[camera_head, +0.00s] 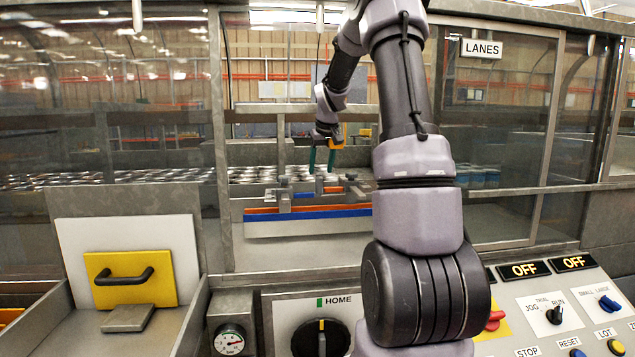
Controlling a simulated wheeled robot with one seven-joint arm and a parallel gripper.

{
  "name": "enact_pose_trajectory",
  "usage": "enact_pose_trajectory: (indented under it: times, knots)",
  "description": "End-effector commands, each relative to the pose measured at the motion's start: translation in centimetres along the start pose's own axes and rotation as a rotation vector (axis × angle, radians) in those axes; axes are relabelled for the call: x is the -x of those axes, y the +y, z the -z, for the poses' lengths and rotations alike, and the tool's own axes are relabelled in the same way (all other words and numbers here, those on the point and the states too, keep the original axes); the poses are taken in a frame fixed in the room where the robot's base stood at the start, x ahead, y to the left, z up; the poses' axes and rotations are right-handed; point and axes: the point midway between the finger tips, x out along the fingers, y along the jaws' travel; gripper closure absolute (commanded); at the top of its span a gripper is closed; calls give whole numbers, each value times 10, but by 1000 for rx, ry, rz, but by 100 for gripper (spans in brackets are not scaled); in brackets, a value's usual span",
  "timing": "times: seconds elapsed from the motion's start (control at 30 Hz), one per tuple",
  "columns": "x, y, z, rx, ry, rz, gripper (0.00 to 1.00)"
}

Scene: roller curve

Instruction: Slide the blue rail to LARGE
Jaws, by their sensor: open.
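The blue rail (307,215) is a long bar lying across the front of the lane station, behind the window frame. An orange rail (262,210) runs parallel just behind it. A grey clamp-like bracket (284,198) stands at the rails' left part, and another grey fitting (360,188) is at the right, partly hidden by my arm. My gripper (321,162) is open, its two green fingers pointing down above and behind the rails. I see nothing between the fingers; contact with anything below cannot be told. No LARGE mark is readable at the rail.
Rows of cans (250,173) stand behind the rails. The control panel in front has a SMALL/LARGE knob (608,302) and a HOME dial (322,338).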

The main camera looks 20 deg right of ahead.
Motion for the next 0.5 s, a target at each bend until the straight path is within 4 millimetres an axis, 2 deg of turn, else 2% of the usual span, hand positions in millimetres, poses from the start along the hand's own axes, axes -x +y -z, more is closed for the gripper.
enact_pose_trajectory:
  times: [0.1, 0.23, 0.5]
  knots:
    - [-24, -1, -1, -1, -4, 2, 38]
    - [-43, -1, -1, 0, -2, 1, 38]
    - [-59, -1, 0, 0, 0, 1, 38]
